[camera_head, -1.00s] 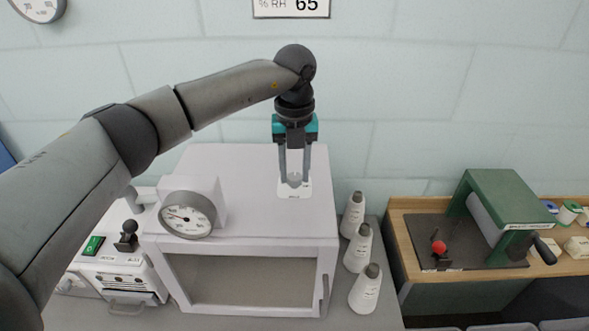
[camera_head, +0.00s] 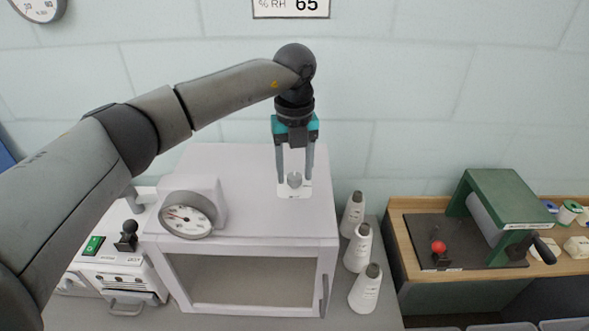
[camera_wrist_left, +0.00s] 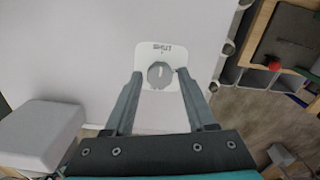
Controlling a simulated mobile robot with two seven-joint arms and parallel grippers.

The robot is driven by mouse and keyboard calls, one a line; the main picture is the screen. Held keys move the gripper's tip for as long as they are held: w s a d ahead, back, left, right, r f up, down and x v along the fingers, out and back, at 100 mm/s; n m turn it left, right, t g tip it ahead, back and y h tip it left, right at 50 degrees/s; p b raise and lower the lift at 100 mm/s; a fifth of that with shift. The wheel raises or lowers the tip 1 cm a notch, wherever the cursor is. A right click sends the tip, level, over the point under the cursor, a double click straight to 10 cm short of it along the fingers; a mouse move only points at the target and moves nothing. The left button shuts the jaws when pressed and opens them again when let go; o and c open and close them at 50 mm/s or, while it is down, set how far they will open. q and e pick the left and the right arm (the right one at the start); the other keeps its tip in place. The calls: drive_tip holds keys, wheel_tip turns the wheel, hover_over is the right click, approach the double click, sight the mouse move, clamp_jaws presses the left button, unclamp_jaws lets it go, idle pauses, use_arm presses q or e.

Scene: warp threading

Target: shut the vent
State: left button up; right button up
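The vent knob (camera_head: 294,180) is a small grey round knob on a white plate (camera_head: 287,195) on top of the white cabinet (camera_head: 250,165). In the left wrist view the knob (camera_wrist_left: 160,75) shows a pale mark pointing roughly toward the small lettering on its plate (camera_wrist_left: 177,50); the lettering is hard to read. My left gripper (camera_head: 295,174) points straight down over the knob. Its fingers stand open on either side of the knob, with gaps showing in the left wrist view (camera_wrist_left: 159,72). My right gripper is not in view.
A round dial gauge (camera_head: 187,214) sits at the cabinet's front left. Several white cones (camera_head: 357,247) stand right of the cabinet. A control box (camera_head: 125,265) with a green switch is at left. A green-hooded machine (camera_head: 505,200) is on the wooden bench at right.

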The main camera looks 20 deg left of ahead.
sight(295, 176)
use_arm(q)
drive_tip(key=shift+o, duration=1)
drive_tip(key=shift+r, duration=0.1)
wheel_tip(295, 176, up, 15)
drive_tip(key=b, duration=0.1)
drive_tip(key=shift+b, duration=0.35)
